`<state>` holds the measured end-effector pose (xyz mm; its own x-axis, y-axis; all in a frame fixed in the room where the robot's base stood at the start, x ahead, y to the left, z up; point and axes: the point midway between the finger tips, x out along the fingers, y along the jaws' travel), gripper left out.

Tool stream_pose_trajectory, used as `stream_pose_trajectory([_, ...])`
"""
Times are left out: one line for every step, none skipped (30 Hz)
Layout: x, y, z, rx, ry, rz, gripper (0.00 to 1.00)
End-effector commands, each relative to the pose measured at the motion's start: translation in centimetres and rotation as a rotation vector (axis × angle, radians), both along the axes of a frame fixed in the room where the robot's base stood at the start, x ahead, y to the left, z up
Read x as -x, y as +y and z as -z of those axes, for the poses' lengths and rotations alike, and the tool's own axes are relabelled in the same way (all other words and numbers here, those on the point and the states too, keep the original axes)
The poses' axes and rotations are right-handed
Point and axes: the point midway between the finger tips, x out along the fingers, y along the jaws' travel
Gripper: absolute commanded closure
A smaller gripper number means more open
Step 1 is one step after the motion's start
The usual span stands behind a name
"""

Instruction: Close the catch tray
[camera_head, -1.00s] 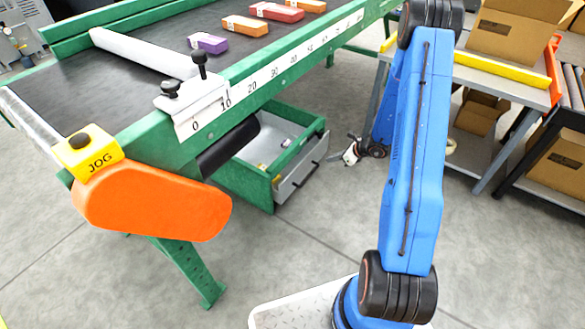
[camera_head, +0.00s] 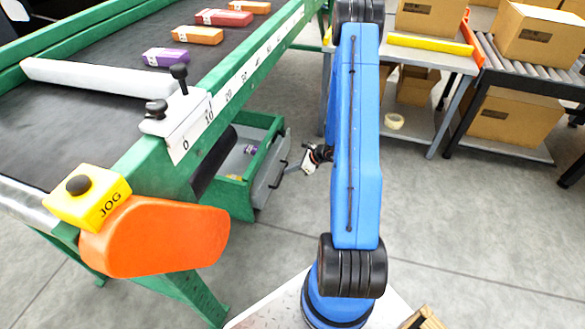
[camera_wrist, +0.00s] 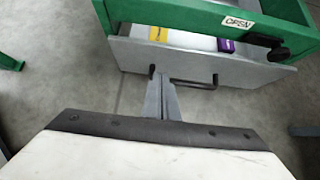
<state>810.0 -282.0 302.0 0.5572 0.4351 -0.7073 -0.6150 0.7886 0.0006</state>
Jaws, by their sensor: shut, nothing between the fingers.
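The catch tray is a grey drawer with a grey front panel (camera_head: 266,182), under the green conveyor frame. It stands pulled out, with its inside visible from above. In the wrist view its front panel (camera_wrist: 140,55) spans the top, with a dark bar handle (camera_wrist: 197,85) on it. A yellow item (camera_wrist: 158,34) and a purple item (camera_wrist: 226,45) lie inside. My gripper (camera_head: 288,169) is shut and empty, pointing at the panel. In the wrist view my gripper's fingertips (camera_wrist: 158,74) are at the panel beside the handle's left end; I cannot tell whether they touch.
A green frame with an OPEN label (camera_wrist: 238,22) and a dark knob (camera_wrist: 268,42) borders the tray. An orange guard (camera_head: 155,238) and a yellow JOG box (camera_head: 88,197) are at the conveyor's near end. A grey table (camera_head: 430,60) stands at right. Floor is clear before the tray.

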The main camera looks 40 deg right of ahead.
Motion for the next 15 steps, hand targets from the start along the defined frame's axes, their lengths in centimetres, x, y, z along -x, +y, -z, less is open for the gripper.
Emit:
stream_pose_trajectory([-0.5,0.5,0.7,-0.002,0.002,-0.003,1.0])
stream_pose_trajectory([-0.8,0.7,1.1,-0.002,0.001,-0.002,1.0])
stream_pose_trajectory([-1.2,1.1,1.6,-0.001,0.001,-0.004,1.0])
stream_pose_trajectory([-1.5,1.3,2.0,-0.001,0.001,-0.003,1.0])
stream_pose_trajectory([-1.8,1.5,2.4,-0.001,0.002,-0.002,1.0])
stream_pose_trajectory([-2.2,1.8,2.9,-0.002,0.001,-0.002,1.0])
stream_pose_trajectory([-2.5,2.0,3.2,-0.001,0.001,-0.003,1.0])
stream_pose_trajectory([-2.7,2.3,3.6,-0.001,0.002,-0.003,1.0])
stream_pose_trajectory([-3.2,2.6,3.8,0.0,0.0,-0.004,1.0])
stream_pose_trajectory([-3.6,2.8,3.6,0.002,-0.001,-0.004,1.0])
stream_pose_trajectory([-3.9,3.1,3.6,0.001,-0.001,-0.003,1.0])
stream_pose_trajectory([-4.3,3.4,3.6,0.001,-0.001,-0.003,1.0])
stream_pose_trajectory([-4.6,3.6,3.6,0.001,-0.001,-0.003,1.0])
stream_pose_trajectory([-4.8,3.8,3.6,0.001,0.0,-0.002,1.0])
stream_pose_trajectory([-5.1,4.0,3.6,0.001,-0.001,-0.003,1.0])
